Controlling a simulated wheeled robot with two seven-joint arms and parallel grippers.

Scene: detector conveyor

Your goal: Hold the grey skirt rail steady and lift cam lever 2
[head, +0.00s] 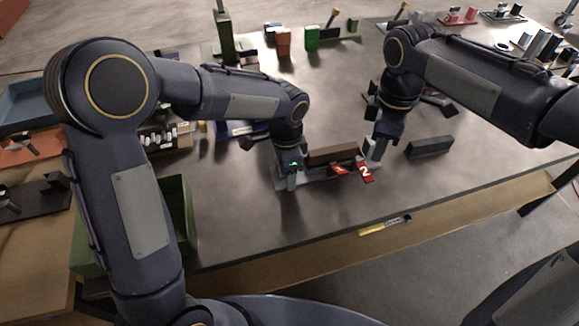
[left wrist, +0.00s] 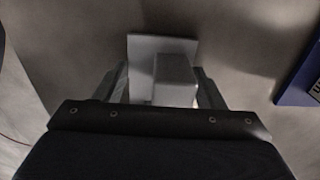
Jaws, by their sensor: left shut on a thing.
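The grey skirt rail (head: 314,178) lies low on the table along the front of a brown block (head: 333,154). My left gripper (head: 287,180) is at its left end and shut on it. In the left wrist view a grey block-like end (left wrist: 175,78) of the rail sits between the fingers of my left gripper (left wrist: 163,88). The red cam lever 2 (head: 365,171), marked with a white 2, is at the right end, beside another red lever (head: 339,169). My right gripper (head: 374,154) points down just above and behind lever 2; its finger gap is too small to judge.
A dark grey block (head: 429,146) lies to the right of my right gripper. A green bin (head: 176,215) stands at the left edge. Red and green blocks (head: 312,38) stand at the back.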

